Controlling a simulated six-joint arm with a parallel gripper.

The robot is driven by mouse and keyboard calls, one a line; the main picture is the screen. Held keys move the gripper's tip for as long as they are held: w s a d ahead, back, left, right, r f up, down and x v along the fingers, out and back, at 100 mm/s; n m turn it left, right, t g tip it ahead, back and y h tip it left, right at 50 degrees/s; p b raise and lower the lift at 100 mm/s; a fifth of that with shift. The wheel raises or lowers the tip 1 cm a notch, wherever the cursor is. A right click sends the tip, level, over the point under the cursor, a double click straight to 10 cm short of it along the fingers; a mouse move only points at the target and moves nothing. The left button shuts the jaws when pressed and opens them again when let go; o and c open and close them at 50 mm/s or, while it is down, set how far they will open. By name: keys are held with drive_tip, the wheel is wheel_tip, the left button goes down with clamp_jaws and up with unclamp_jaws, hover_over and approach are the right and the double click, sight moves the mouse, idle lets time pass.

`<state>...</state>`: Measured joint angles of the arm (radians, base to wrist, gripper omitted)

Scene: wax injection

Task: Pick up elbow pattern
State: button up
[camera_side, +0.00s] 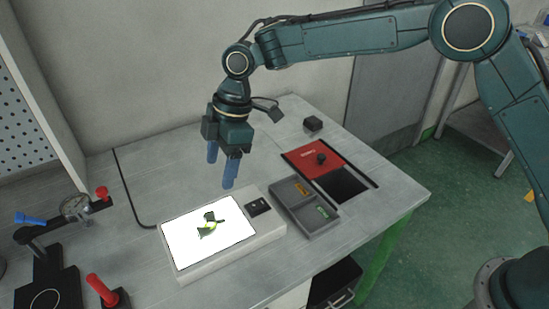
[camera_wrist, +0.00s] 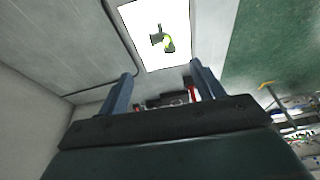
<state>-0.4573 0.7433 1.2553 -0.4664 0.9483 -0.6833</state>
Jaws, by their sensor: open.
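The elbow pattern (camera_side: 209,226) looks like a small dark green piece with a yellow-green patch. It lies on the lit white panel (camera_side: 185,243) on the table. In the wrist view the pattern (camera_wrist: 163,40) shows near the top, on the bright panel (camera_wrist: 178,14). My gripper (camera_side: 220,170) has blue fingers and hangs above and behind the panel, apart from the pattern. It is open and empty; its two fingers stand wide apart in the wrist view (camera_wrist: 158,85).
A grey two-part tray (camera_side: 311,226) with small orange and green labels is right of the panel. Behind it is a red lid (camera_side: 308,157) beside a dark opening. A clamp with a gauge (camera_side: 75,207) and red-handled tools stand at left.

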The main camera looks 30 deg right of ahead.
drive_tip(key=shift+f, duration=0.1)
approach(209, 220)
drive_tip(key=shift+f, duration=0.75)
drive_tip(key=shift+a+x, duration=0.1)
drive_tip(key=shift+x, duration=1.55)
drive_tip(key=shift+a+x, duration=0.15)
drive_tip(key=shift+x, duration=1.55)
drive_tip(key=c, duration=1)
drive_tip(key=shift+c, duration=0.2)
drive_tip(key=shift+r, duration=0.1)
